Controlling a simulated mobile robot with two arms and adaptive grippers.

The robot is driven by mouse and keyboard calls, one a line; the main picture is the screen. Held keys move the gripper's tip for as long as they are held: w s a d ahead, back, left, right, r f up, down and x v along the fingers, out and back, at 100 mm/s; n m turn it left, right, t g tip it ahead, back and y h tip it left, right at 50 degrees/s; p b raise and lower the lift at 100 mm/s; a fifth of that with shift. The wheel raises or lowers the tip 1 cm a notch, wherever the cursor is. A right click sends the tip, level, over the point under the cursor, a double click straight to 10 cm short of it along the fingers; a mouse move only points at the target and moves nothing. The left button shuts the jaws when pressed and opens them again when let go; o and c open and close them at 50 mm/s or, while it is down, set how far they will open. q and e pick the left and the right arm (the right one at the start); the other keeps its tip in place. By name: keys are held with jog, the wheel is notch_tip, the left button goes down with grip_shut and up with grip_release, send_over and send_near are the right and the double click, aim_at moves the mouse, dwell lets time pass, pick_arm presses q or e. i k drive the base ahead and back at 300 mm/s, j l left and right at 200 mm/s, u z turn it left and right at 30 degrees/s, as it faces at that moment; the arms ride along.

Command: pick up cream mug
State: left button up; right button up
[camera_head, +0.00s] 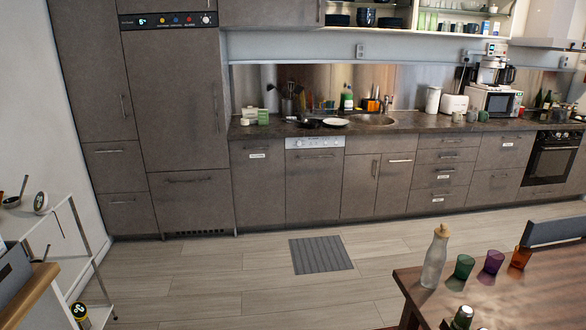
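Several small mugs or cups stand on the far kitchen counter (400,124), too small to identify surely. A pale, cream-looking mug or cup (249,114) stands at the counter's left end, beside a green one (263,117). Farther right, in front of the microwave (494,102), there is a light greyish mug (457,117) with another mug (471,116) and a greenish one (483,115) beside it. I cannot tell which of these is the cream mug. Neither of my grippers is in view.
A wooden table (535,300) at front right holds a bottle (435,258) and coloured glasses (464,266). A white shelf rack (60,235) stands at the left. The wooden floor (220,275) between them is open, with a grey mat (320,255) before the cabinets.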

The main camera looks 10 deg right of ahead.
aim_at(457, 116)
jog(key=i, duration=1.8)
jog(key=i+z, duration=0.2)
jog(key=i, duration=0.25)
jog(key=i+z, duration=0.25)
jog(key=i, duration=0.15)
jog(key=i+j+z, duration=0.2)
jog(key=i, duration=0.25)
jog(key=i+j+z, duration=0.25)
jog(key=i, duration=0.15)
jog(key=i+l+z, duration=0.2)
jog(key=z, duration=0.2)
jog(key=i+l+z, duration=0.1)
jog(key=i+z, duration=0.7)
jog(key=i+j+z, duration=0.1)
jog(key=i+z, duration=0.45)
jog(key=i, duration=0.7)
jog(key=i+j+z, duration=0.15)
jog(key=i, duration=0.75)
jog(key=i+l+u, duration=0.2)
jog(key=i+u, duration=0.2)
jog(key=i, duration=0.2)
jog(key=i+l+u, duration=0.35)
jog(key=i, duration=0.2)
jog(key=i+l+u, duration=0.4)
jog(key=i+l, duration=0.1)
